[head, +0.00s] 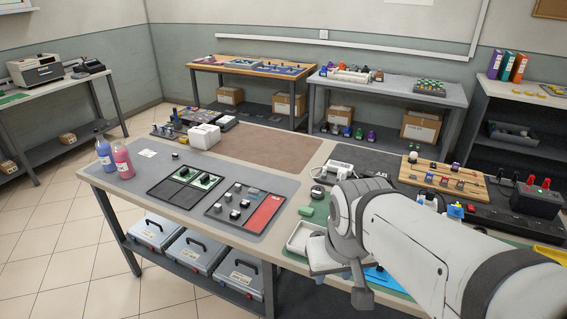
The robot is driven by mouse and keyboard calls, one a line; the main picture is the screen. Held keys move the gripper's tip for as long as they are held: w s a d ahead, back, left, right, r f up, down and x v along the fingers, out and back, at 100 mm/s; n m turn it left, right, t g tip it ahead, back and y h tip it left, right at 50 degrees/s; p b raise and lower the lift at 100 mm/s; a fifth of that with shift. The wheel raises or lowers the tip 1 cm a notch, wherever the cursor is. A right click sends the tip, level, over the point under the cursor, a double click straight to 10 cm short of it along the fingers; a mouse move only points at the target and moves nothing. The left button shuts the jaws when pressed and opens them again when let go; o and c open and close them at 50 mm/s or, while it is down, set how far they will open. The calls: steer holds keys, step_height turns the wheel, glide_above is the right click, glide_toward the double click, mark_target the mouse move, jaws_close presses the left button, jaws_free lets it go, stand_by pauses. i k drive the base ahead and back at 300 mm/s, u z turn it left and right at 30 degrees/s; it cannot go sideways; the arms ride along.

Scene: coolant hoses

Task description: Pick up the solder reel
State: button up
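A small dark round object (318,191), which may be the solder reel, sits on the workbench (284,205) near its middle, beside a green block (307,211). It is too small for me to be sure what it is. My gripper (356,290) hangs at the end of my white arm over the front edge of the bench, lower and to the right of the round object and apart from it. The fingers are mostly hidden by my wrist, so their opening does not show. My arm covers part of the bench's front right.
A white tray (300,237) lies close to my wrist. Black trays with small parts (245,207) lie to the left, and a white multi-socket block (341,169) lies behind. Red and blue bottles (123,161) stand at the far left. The brown mat (265,147) is clear.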

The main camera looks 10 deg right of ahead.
mark_target(318, 191)
steer(key=u, duration=0.3)
steer(key=i, duration=0.9)
steer(key=z, duration=0.3)
